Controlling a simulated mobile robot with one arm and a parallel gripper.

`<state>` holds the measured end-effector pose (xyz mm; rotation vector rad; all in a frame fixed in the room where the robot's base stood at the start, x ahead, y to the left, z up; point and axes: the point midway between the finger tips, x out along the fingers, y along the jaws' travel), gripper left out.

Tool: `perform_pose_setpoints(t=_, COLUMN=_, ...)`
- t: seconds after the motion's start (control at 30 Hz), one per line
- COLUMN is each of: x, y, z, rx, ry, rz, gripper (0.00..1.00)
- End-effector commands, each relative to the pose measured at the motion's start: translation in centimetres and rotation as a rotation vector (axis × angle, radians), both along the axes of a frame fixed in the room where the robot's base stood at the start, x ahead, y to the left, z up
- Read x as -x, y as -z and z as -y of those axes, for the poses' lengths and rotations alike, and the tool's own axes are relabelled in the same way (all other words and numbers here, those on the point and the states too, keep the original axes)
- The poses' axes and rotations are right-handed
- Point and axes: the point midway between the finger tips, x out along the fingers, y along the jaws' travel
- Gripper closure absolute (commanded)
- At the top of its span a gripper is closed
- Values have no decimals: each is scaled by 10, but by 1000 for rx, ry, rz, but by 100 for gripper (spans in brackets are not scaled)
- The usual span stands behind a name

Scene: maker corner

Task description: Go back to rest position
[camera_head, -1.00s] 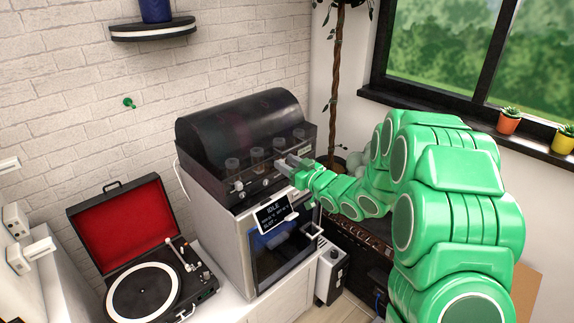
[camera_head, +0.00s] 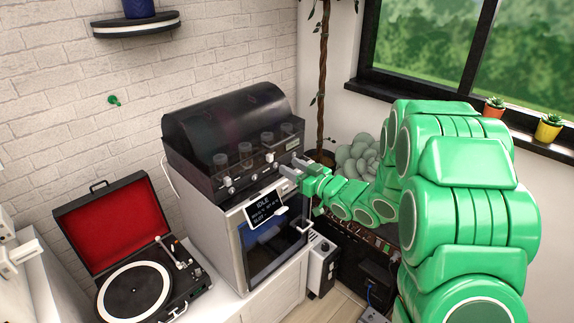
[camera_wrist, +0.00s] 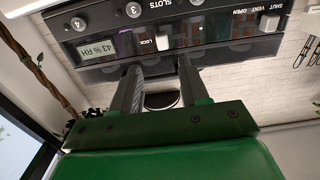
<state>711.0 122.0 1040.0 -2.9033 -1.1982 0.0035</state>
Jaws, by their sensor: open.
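My green arm reaches in from the right in the head view, and my gripper (camera_head: 289,178) is beside the right front of the dark-topped machine (camera_head: 232,130). In the wrist view my gripper (camera_wrist: 160,82) has its two grey fingers apart with nothing held between them. Beyond the fingers is the machine's black control panel (camera_wrist: 215,25), with a "LOCK" label, a display reading "43 % RH" and a slider marked shut, vent and open. I cannot tell whether the fingertips touch the panel.
A white printer-like box (camera_head: 240,250) with an "IDLE" screen (camera_head: 264,208) stands under the dark top. An open turntable (camera_head: 135,290) is at left. A plant (camera_head: 358,157) stands behind my arm. Small pots (camera_head: 548,128) line the window sill.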

Motion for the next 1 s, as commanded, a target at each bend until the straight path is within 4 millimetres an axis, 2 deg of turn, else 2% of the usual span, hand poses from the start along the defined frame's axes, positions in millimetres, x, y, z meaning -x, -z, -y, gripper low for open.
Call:
perform_pose_setpoints(t=0.57, x=1, y=-3, z=7, rx=33, ry=23, rz=-7, gripper=55)
perform_pose_setpoints(t=0.67, x=-3, y=-4, z=18, rx=98, ry=73, rz=-33, gripper=55)
perform_pose_setpoints(t=0.8, x=-7, y=-5, z=43, rx=219, ry=175, rz=-97, gripper=55)
perform_pose_setpoints(t=1.0, x=2, y=-10, z=84, rx=371, ry=328, rz=-209, gripper=55)
